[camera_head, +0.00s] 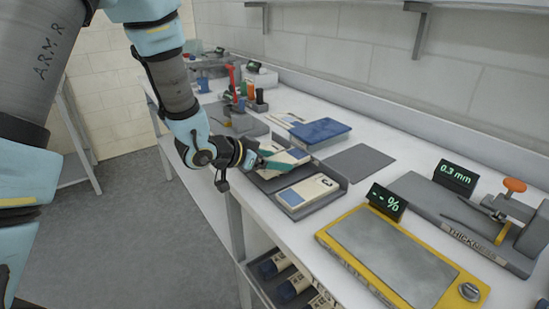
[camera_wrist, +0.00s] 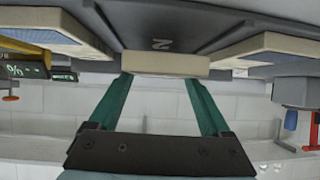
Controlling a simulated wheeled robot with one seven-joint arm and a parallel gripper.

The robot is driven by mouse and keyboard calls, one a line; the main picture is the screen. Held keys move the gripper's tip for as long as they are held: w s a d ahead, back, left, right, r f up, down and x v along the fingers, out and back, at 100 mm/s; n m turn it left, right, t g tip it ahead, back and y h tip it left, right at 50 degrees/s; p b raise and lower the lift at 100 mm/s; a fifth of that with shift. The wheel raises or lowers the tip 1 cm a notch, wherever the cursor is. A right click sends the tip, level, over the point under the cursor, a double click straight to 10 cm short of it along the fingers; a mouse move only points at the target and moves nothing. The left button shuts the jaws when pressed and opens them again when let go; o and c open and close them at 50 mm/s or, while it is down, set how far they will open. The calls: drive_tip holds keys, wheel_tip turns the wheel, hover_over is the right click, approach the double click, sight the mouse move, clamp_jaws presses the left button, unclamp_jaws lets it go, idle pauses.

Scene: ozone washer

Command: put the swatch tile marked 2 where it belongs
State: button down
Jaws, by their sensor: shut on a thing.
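My gripper (camera_wrist: 158,78) has its two green fingers shut on a pale beige tile (camera_wrist: 165,64), whose edge spans the gap between the fingertips in the wrist view. A "2" shows on the dark grey surface just beyond that edge; I cannot tell whether it is on the tile or the tray. The dark tray (camera_head: 338,178) is under and around my gripper in the head view (camera_head: 270,163). A beige tile marked C (camera_head: 306,192) lies in its near part. Another beige tile (camera_head: 291,157) shows beside the fingers; whether it is the held one is unclear.
A yellow-framed instrument (camera_head: 330,240) with a "-- %" display (camera_head: 386,201) stands to the right, with a thickness gauge (camera_head: 465,225) beyond. A grey mat (camera_head: 358,163) and a blue-topped stack (camera_head: 320,132) lie behind the tray. Coloured tools (camera_head: 240,92) stand farther back.

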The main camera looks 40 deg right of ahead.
drive_tip(key=shift+f+b, duration=0.3)
drive_tip(key=shift+f, duration=0.4)
drive_tip(key=shift+f+b, duration=0.5)
drive_tip(key=shift+f, duration=0.15)
unclamp_jaws()
drive_tip(key=shift+r, duration=0.1)
drive_tip(key=b+v, duration=0.1)
drive_tip(key=v, duration=1)
drive_tip(key=w+a+f+n+t+y, duration=0.1)
drive_tip(key=w+a+n+t+y, duration=0.25)
drive_tip(key=w+a, duration=0.5)
drive_tip(key=w+a+f+n+t+y, duration=0.1)
drive_tip(key=w+a+n+t+y, duration=0.3)
drive_tip(key=a, duration=0.7)
drive_tip(key=s+a+n+g+y, duration=0.2)
drive_tip(key=s+a+n+g, duration=0.1)
drive_tip(key=a, duration=0.5)
drive_tip(key=s+a+n+g+y, duration=0.2)
drive_tip(key=s+a+n, duration=0.3)
drive_tip(key=a, duration=0.4)
drive_tip(key=shift+s+a+n+g, duration=0.25)
drive_tip(key=shift+n+g, duration=0.2)
drive_tip(key=shift+n, duration=0.3)
